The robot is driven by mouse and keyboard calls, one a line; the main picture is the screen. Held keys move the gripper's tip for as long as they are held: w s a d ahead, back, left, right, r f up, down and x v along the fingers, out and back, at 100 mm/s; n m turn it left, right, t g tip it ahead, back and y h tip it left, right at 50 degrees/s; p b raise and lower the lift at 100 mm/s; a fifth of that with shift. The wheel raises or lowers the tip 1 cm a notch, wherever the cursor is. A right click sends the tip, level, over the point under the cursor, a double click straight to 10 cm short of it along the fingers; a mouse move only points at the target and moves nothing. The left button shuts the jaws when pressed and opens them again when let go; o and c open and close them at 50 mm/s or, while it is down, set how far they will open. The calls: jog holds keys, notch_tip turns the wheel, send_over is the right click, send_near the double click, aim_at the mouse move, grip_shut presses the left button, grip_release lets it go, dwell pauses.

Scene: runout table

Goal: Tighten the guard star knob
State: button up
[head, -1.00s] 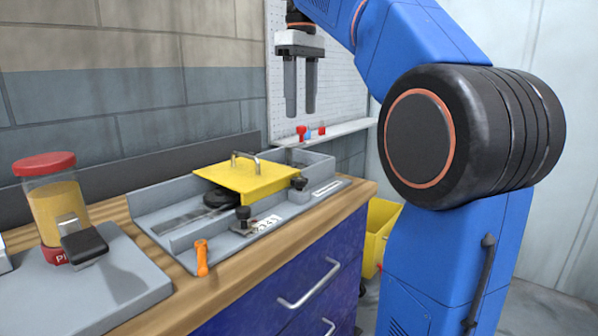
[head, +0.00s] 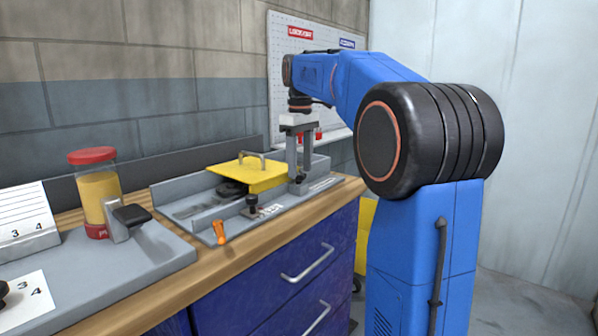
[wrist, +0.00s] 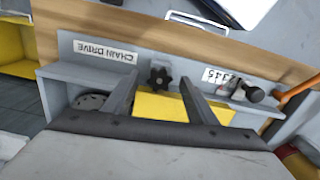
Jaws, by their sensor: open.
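The black star knob (wrist: 159,77) is at the edge of the yellow guard (wrist: 160,107) in the wrist view, close to the chain drive label. The guard (head: 255,178) sits over the grey chain drive housing in the head view, with a handle on top. My gripper (wrist: 158,81) is open, with one finger on each side of the star knob and gaps visible on both sides. In the head view my gripper (head: 299,176) points down at the guard's right corner, where its fingers partly hide the knob. How deep the fingertips reach around the knob is unclear.
A second black knob (wrist: 254,93) stands by a numbered scale. An orange handle (head: 219,232) leans at the housing's front left. A jar with a red lid (head: 92,156) stands on a grey fixture at left. A yellow bin (wrist: 17,55) is beyond the bench end.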

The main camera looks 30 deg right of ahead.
jog(key=shift+f, duration=0.6)
jog(key=c, duration=1.1)
jog(key=shift+o, duration=0.2)
jog(key=shift+m, duration=0.3)
jog(key=shift+a+m, duration=0.1)
jog(key=shift+m, duration=2.7)
